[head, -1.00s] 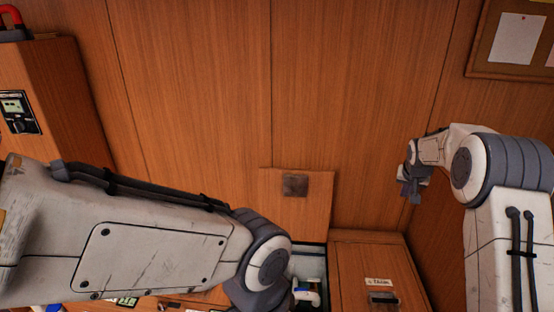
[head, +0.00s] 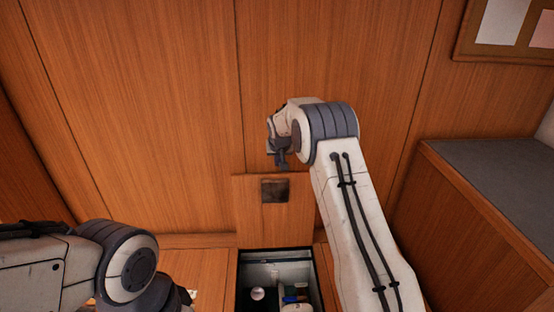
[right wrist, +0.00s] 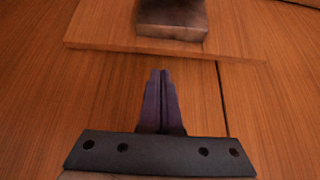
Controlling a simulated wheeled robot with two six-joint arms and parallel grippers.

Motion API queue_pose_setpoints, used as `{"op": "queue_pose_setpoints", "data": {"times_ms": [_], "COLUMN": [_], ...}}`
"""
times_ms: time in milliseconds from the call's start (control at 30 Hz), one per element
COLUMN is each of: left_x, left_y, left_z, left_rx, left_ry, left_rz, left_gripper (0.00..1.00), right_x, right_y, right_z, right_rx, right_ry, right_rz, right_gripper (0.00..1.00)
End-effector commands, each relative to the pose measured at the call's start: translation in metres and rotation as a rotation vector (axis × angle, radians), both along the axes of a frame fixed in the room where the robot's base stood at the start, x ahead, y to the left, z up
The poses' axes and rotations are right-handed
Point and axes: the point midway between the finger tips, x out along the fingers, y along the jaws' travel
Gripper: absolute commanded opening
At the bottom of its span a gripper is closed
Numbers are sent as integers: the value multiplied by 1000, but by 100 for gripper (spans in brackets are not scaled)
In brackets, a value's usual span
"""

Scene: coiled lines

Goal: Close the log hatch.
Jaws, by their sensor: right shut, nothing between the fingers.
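The hatch lid (head: 247,210) is a wooden panel standing upright against the wood wall, with a dark metal plate (head: 275,190) on its face. Below it the hatch opening (head: 241,283) is uncovered. My right gripper (head: 281,163) is just above the lid's top edge in the head view. In the right wrist view its fingers (right wrist: 159,100) are shut together and empty, pointing towards the lid's edge (right wrist: 110,45), with a visible gap. The plate (right wrist: 172,20) shows beyond that edge. My left arm is at the lower left; its gripper is out of view.
Inside the opening lie a white round thing (head: 257,293) and small blue and red items. A grey-topped wooden bench (head: 500,185) stands at the right. A pinboard (head: 500,30) hangs at the upper right. The wall left of the lid is clear.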

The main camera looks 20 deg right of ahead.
Motion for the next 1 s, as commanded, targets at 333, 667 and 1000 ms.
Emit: {"op": "queue_pose_setpoints", "data": {"times_ms": [333, 667, 1000], "left_x": [0, 0, 0], "left_y": [0, 0, 0], "left_z": [1, 1, -9], "left_rx": [0, 0, 0], "left_ry": [0, 0, 0], "left_rz": [0, 0, 0], "left_gripper": [100, 100, 100], "right_x": [26, 29, 29], "right_y": [-9, -11, -9], "right_z": [-45, -51, -53], "right_rx": [-1, 0, -3], "right_ry": [0, -1, -12], "right_rz": [-1, -2, -2], "right_gripper": [0, 0, 0]}}
